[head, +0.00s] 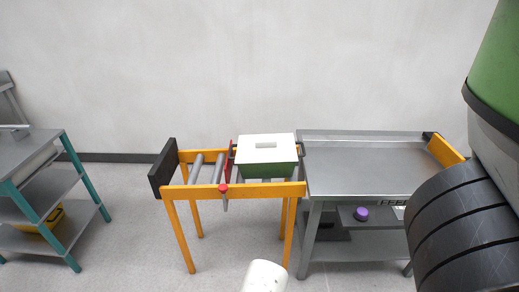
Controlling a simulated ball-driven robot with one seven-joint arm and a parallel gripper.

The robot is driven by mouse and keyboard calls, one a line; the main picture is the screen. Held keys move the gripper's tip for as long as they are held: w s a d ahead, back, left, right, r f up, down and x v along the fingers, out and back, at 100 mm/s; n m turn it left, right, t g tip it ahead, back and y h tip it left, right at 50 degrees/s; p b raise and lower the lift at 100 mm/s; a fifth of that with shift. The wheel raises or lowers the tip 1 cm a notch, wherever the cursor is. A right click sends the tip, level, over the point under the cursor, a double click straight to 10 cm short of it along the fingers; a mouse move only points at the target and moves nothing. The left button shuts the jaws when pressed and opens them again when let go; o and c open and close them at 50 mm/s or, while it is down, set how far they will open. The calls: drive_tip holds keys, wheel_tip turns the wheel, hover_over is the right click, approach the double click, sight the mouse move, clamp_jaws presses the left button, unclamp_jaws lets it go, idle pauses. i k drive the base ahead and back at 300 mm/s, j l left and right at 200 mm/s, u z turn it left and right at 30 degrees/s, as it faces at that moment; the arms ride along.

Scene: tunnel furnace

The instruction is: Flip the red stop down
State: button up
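The red stop (230,150) stands upright across the orange roller table, just left of a green box with a white lid (267,152). A red knob (223,188) on a short grey lever hangs at the table's front rail, below the stop. The box sits on the right part of the roller table (255,189) and hides part of the stop.
A black end plate (162,168) closes the roller table's left end. A steel workbench (365,165) adjoins it at the right, with a purple object (361,213) on its lower shelf. A teal-legged shelf cart (52,190) stands at the left. Floor between cart and roller table is clear.

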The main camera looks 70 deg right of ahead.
sight(223, 188)
drive_tip(key=z, duration=1.2)
